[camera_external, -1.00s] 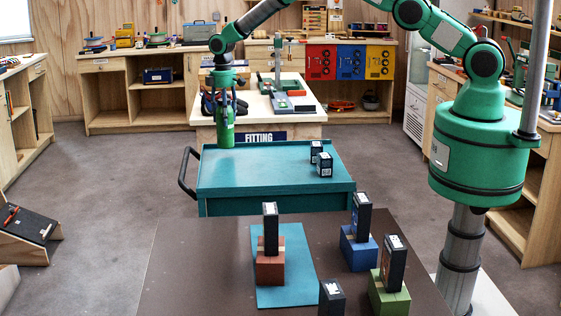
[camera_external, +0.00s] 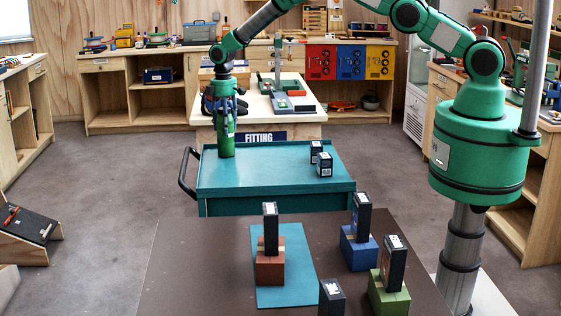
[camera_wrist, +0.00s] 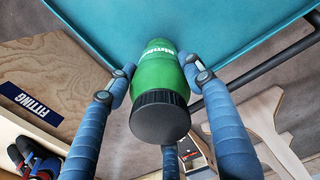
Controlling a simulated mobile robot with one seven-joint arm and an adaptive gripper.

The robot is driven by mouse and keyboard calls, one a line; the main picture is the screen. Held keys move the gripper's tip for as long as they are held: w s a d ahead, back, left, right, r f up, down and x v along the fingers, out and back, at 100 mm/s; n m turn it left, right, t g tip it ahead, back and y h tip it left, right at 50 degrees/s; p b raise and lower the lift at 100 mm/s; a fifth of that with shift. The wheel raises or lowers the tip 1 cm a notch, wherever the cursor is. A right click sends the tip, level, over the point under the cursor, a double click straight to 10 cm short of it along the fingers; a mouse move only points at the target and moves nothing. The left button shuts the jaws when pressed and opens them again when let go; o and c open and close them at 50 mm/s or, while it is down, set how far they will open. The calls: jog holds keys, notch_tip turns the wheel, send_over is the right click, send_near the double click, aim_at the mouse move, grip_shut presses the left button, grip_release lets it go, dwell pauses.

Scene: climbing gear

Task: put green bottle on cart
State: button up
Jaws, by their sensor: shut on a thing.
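The green bottle (camera_external: 227,141) is upright in my gripper (camera_external: 226,120), over the back left part of the teal cart (camera_external: 275,182). Its base looks on or just above the cart top; I cannot tell whether it touches. In the wrist view the bottle (camera_wrist: 160,72) has a black cap toward the camera and white lettering on its side. The blue fingers of my gripper (camera_wrist: 160,78) are closed around it. The teal cart top (camera_wrist: 110,25) shows beyond the bottle's far end.
Two small dark boxes (camera_external: 324,164) stand on the cart's right side. A black handle (camera_external: 187,172) is at its left end. A wooden bench with a FITTING sign (camera_external: 265,137) is just behind. A brown table (camera_external: 200,270) with boxes on coloured blocks is in front. The cart's middle is clear.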

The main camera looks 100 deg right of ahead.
jog(key=shift+f, duration=0.15)
jog(key=o, duration=1.4)
jog(key=shift+r, duration=0.2)
notch_tip(320, 180, up, 12)
jog(key=shift+f+b, duration=0.1)
jog(key=shift+b, duration=0.4)
